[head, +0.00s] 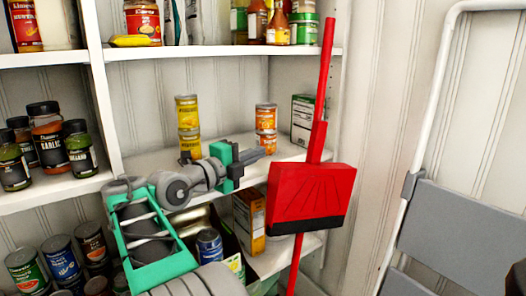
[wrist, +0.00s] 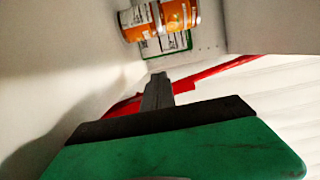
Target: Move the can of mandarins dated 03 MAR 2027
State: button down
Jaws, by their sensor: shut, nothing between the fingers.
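Two orange-labelled cans are stacked on the middle shelf, an upper can (head: 266,117) and a lower can (head: 266,144). They look like the mandarins, but no date is readable. Both also show in the wrist view, lying sideways in the picture, one at the left (wrist: 137,23) and one at the right (wrist: 178,17). My gripper (head: 262,154) is shut and empty, in front of the shelf and just below and left of the lower orange can in the head view. In the wrist view its closed fingers (wrist: 158,82) point towards the cans, apart from them.
Yellow cans (head: 187,111) are stacked left of the orange ones. A white-green box (head: 303,118) stands to their right. A red broom or dustpan (head: 312,195) stands close in front at the right. A grey-white folding ladder (head: 445,235) is further right.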

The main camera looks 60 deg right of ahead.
aim_at(274, 139)
jog(key=p+x, duration=0.6)
jog(key=r+p+x, duration=0.1)
jog(key=p+x, duration=0.2)
jog(key=x, duration=0.1)
jog(key=w+p, duration=0.1)
jog(key=w+d+p, duration=0.1)
jog(key=shift+w+f, duration=0.15)
jog(key=shift+w, duration=0.2)
jog(key=shift+w+d+f+p, duration=0.3)
jog(key=shift+w, duration=0.15)
